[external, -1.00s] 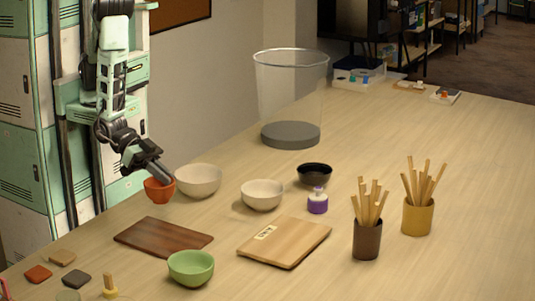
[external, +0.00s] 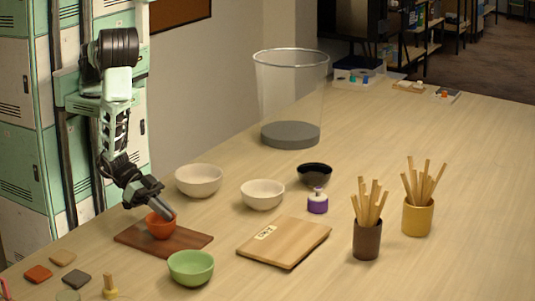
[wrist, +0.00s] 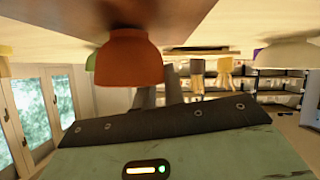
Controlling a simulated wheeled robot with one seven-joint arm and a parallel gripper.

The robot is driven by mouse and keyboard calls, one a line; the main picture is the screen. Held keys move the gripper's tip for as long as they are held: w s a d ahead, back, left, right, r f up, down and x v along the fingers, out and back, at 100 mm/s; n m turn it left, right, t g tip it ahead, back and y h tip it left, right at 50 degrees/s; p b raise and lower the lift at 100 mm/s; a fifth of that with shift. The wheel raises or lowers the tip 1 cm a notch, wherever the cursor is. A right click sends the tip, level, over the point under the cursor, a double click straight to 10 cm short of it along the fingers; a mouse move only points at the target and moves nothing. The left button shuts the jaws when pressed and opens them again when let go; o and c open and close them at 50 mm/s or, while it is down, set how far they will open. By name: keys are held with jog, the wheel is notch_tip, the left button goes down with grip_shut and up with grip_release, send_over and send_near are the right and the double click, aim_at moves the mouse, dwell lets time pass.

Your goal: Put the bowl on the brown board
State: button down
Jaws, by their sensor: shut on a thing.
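The orange-red bowl (external: 160,228) is upright at the dark brown board (external: 190,243), over its middle-left part in the external view. I cannot tell whether its base touches the board. My gripper (external: 168,213) reaches down from the upper left and is shut on the bowl's rim. In the wrist view, which appears upside down, the bowl (wrist: 128,62) hangs at upper centre beside my gripper's fingers (wrist: 160,92). The bowl hides part of the fingers there.
A green bowl (external: 190,268) stands close to the board's front right corner. A light wooden board (external: 285,243) lies to the right. Cream bowls (external: 199,180) (external: 262,195) stand behind. Small tiles (external: 38,274) lie at front left.

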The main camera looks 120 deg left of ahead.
jog(key=shift+f, duration=0.15)
jog(key=c, duration=1.5)
grip_release()
